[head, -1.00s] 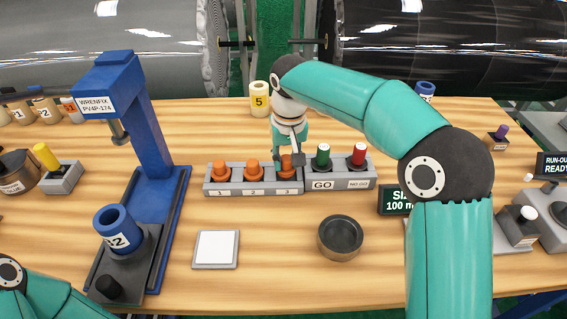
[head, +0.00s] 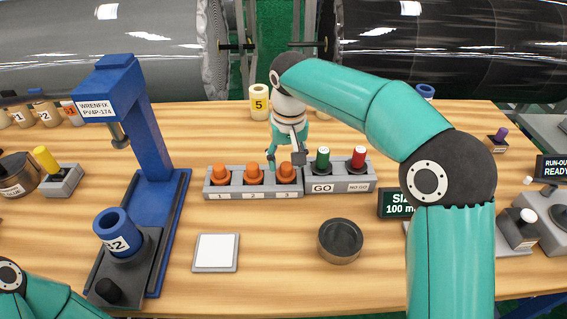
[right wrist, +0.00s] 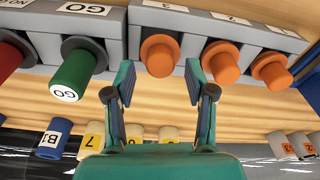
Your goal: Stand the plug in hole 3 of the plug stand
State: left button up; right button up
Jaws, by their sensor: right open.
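The grey plug stand (head: 230,190) has holes labelled 1, 2 and 3. An orange plug (head: 286,172) stands upright in hole 3; it also shows in the right wrist view (right wrist: 160,54). Orange plugs also stand in hole 1 (head: 221,174) and hole 2 (head: 252,174). My right gripper (head: 286,158) is open just behind and above the hole 3 plug. In the right wrist view its spread fingers (right wrist: 160,86) lie to either side of that plug's line, apart from it and empty. My left gripper is out of view.
Right of the stand, a grey block holds a green GO plug (head: 322,160) and a red NO GO plug (head: 358,158). A dark round dish (head: 340,240) and a white pad (head: 216,252) lie in front. A blue press (head: 152,140) stands left.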

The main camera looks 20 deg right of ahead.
aim_at(288, 169)
notch_tip(288, 169, up, 10)
jog(key=s+p, duration=0.1)
jog(key=p, duration=0.1)
jog(key=shift+s+a+f, duration=0.1)
jog(key=shift+s, duration=0.05)
dwell(0.4)
